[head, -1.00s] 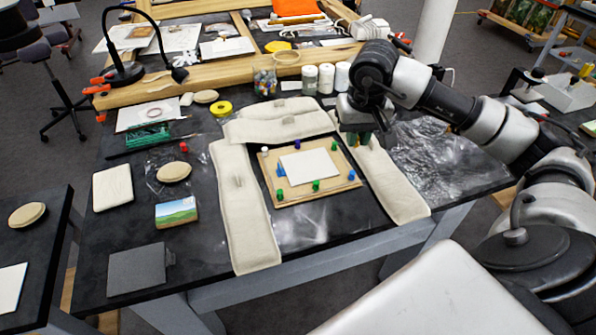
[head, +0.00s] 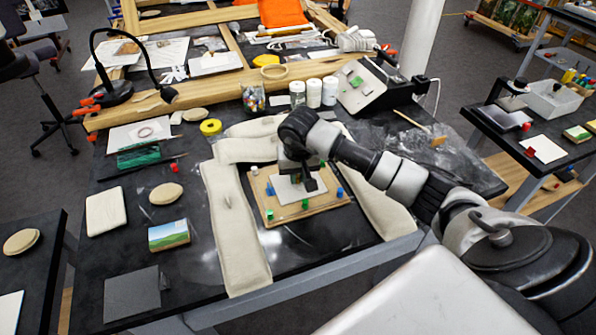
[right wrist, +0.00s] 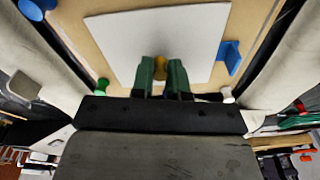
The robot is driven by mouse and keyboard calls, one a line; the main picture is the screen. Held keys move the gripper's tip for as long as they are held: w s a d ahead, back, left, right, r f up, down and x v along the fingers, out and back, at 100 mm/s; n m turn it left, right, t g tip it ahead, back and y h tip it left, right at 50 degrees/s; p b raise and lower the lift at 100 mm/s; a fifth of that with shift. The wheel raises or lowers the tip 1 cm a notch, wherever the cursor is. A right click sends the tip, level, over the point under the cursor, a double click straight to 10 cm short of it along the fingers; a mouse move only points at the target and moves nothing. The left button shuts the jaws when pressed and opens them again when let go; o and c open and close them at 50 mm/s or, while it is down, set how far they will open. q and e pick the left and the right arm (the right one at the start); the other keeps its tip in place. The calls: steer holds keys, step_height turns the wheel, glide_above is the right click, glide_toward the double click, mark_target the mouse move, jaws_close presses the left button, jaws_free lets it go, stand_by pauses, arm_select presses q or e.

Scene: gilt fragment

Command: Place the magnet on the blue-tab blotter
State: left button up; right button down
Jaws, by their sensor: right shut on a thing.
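The blotter (head: 285,193) is a white sheet with a blue tab (head: 270,188) on its left edge in the head view. It lies on a wooden board (head: 272,217). The blotter (right wrist: 120,45) and tab (right wrist: 230,57) also show in the right wrist view. My right gripper (right wrist: 160,76) is shut on a small ochre-yellow magnet (right wrist: 159,67), held between green fingers. In the head view, my right gripper (head: 309,182) is over the right part of the blotter and hides the magnet. Whether the magnet touches the sheet cannot be told. My left gripper is out of view.
Coloured pegs stand around the board's edge, including a green one (head: 305,204) and a blue one (head: 340,192). Pale padded strips (head: 236,232) flank the board. A small landscape picture (head: 169,235) lies to the left. White-capped jars (head: 314,93) stand behind.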

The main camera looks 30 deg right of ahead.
steer(key=shift+f, duration=0.25)
steer(key=c, duration=1.1)
jaws_free()
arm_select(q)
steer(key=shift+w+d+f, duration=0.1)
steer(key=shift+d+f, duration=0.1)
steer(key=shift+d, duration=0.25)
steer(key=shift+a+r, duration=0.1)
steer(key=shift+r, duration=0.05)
arm_select(e)
steer(key=shift+r, duration=0.4)
arm_select(q)
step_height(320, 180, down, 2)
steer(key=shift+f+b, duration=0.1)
steer(key=shift+b, duration=1.05)
arm_select(e)
steer(key=r, duration=0.4)
steer(key=s+r, duration=0.1)
steer(key=r, duration=0.6)
steer(key=shift+s+a+r, duration=0.15)
steer(key=shift+a+r, duration=0.15)
